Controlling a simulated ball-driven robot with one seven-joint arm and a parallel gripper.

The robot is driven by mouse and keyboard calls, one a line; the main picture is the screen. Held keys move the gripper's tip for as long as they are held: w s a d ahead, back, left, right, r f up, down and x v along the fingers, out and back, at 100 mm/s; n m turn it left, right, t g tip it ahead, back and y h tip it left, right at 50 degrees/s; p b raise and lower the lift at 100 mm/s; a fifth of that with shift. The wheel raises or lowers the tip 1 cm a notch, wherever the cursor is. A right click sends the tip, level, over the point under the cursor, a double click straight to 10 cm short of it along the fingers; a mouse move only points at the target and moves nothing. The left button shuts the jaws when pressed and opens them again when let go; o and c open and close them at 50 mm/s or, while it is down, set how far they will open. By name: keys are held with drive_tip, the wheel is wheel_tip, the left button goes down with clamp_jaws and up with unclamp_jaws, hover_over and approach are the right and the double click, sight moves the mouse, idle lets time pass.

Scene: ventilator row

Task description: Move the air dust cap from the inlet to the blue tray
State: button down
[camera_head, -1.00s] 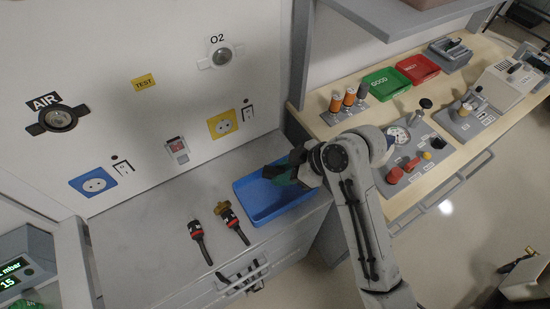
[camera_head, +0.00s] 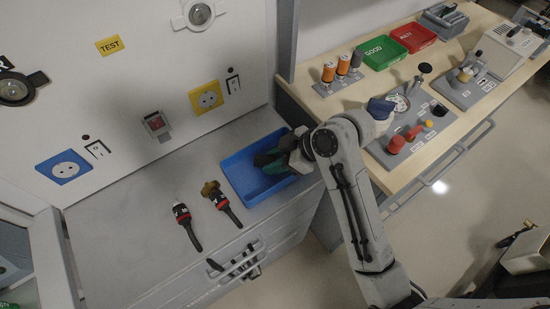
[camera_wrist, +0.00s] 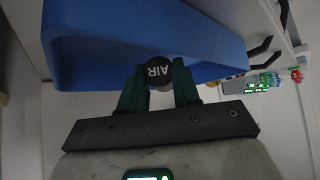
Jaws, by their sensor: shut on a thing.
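The air dust cap (camera_wrist: 158,70) is a round black cap lettered AIR, held between the two green fingertips of my gripper (camera_wrist: 159,88) in the wrist view. The blue tray (camera_wrist: 75,62) is close in front of the fingers there. In the head view the blue tray (camera_head: 240,183) lies on the grey counter, and my gripper (camera_head: 268,160) reaches over its right part. The cap is hidden by the gripper in the head view. Whether the cap touches the tray floor I cannot tell.
Two black-and-red connectors (camera_head: 186,224) (camera_head: 221,203) lie on the counter left of the tray. The wall with sockets stands behind it. A wooden bench with a green tray (camera_head: 382,52), a red tray (camera_head: 413,37) and several fixtures is to the right. The counter's left part is clear.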

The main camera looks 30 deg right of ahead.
drive_tip(key=shift+f, duration=0.2)
drive_tip(key=c, duration=0.7)
unclamp_jaws()
drive_tip(key=shift+c, duration=0.2)
drive_tip(key=v, duration=1)
drive_tip(key=shift+s+d+r, duration=0.1)
drive_tip(key=shift+s+r, duration=0.05)
wheel_tip(320, 180, up, 8)
drive_tip(key=p, duration=0.8)
drive_tip(key=shift+s, duration=0.1)
